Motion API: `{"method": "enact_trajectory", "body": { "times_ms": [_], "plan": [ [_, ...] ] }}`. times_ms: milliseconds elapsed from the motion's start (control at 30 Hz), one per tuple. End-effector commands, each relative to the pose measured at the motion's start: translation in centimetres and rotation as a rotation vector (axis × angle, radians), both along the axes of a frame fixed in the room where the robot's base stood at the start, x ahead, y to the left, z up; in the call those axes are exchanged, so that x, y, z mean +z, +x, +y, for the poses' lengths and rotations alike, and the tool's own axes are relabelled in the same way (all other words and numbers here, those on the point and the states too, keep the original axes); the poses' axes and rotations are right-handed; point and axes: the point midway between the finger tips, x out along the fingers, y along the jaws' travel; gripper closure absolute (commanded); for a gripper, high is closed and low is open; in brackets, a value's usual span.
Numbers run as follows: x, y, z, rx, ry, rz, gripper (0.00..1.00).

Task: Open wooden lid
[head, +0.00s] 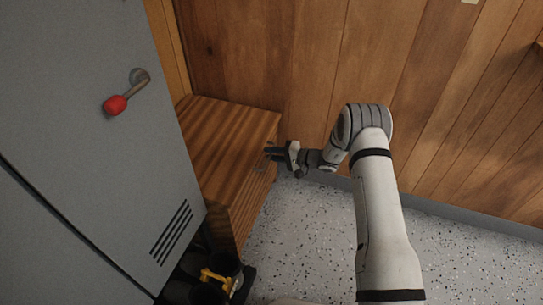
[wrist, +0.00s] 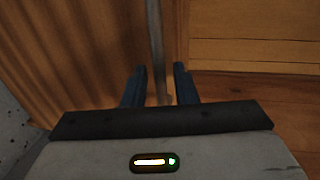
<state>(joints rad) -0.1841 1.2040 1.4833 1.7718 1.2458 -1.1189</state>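The wooden lid (head: 225,125) tops a striped brown wooden chest beside the grey locker, and it looks closed. A thin metal handle (head: 262,164) shows at its right edge. My gripper (head: 268,153) is at this edge, right by the handle. In the wrist view, the two dark fingers of my gripper (wrist: 160,75) are apart, and the grey bar of the handle (wrist: 156,40) runs between them with a gap on each side. The lower end of the bar is hidden behind my gripper's body.
A grey locker (head: 85,130) with a red-tipped lever (head: 116,105) stands close on the left. Dark boots with a yellow item (head: 216,278) sit on the floor below the chest. A wood-panelled wall (head: 440,100) is behind. Speckled floor (head: 305,235) is clear right of the chest.

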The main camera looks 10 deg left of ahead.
Motion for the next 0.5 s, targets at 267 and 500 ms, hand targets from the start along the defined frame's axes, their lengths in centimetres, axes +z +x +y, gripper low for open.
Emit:
{"method": "enact_trajectory", "body": {
  "times_ms": [267, 500],
  "plan": [
    [-0.14, 0.09, 0.76, 0.000, 0.000, 0.000, 0.74],
    [-0.14, 0.10, 0.70, 0.000, 0.000, 0.001, 0.86]
  ]
}}
